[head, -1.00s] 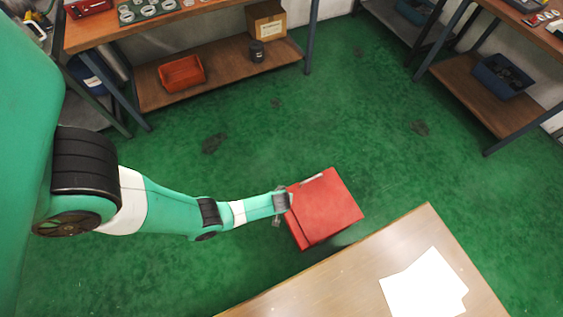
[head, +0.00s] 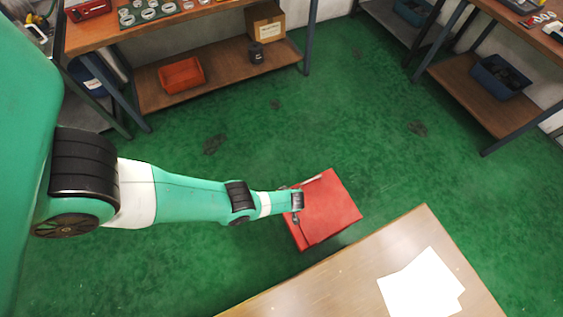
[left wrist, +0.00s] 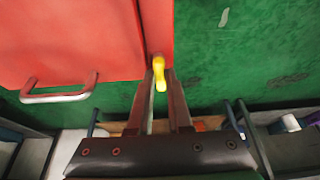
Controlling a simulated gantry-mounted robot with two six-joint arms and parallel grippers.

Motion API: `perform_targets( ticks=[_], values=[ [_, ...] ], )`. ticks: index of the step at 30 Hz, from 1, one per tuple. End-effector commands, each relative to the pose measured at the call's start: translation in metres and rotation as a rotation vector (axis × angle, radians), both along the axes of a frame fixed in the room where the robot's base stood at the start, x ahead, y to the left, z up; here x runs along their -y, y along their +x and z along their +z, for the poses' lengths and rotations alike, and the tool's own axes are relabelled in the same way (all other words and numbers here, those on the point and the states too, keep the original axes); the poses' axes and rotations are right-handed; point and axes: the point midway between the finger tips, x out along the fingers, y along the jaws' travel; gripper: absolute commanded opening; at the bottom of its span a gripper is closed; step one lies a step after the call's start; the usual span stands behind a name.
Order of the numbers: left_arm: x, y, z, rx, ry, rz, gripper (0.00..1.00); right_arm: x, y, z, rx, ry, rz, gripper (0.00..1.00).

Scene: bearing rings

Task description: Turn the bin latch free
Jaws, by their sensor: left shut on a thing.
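The red bin (head: 332,208) stands on the green floor beside the table corner in the head view. In the left wrist view the bin (left wrist: 70,35) fills the upper left, with a metal handle (left wrist: 60,92) on its face. The yellow latch (left wrist: 159,72) is at the bin's edge, and my left gripper (left wrist: 160,78) is shut on it, one finger on each side. In the head view my left gripper (head: 296,218) is at the bin's left side, and the latch cannot be made out there. My right gripper is not in view.
A wooden table (head: 300,292) with white papers (head: 422,285) is close in front of the bin. A workbench (head: 215,28) with rings, an orange tray (head: 181,74) and a cardboard box stands at the back. The green floor behind the bin is clear.

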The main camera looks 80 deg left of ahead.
Motion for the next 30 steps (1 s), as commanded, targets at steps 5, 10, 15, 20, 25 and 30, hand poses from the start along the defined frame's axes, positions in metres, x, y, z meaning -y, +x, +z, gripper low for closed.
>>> perform_targets(
  ticks=[5,10,15,20,25,30],
  values=[
    [0.0,0.0,0.0,0.0,-0.001,0.005,0.0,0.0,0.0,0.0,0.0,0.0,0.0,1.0],
    [0.0,0.0,0.0,0.0,-0.001,0.005,0.19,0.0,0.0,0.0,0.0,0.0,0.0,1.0],
    [0.0,0.0,0.0,0.001,-0.001,0.004,0.47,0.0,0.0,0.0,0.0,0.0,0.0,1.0],
    [0.0,0.0,0.0,0.0,0.0,0.003,0.47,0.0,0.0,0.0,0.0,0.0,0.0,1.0],
    [0.001,0.0,0.005,0.0,0.0,0.002,0.47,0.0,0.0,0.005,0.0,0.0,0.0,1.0],
    [0.009,0.003,0.032,0.0,0.0,0.0,0.47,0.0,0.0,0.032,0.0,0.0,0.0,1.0]
  ],
)
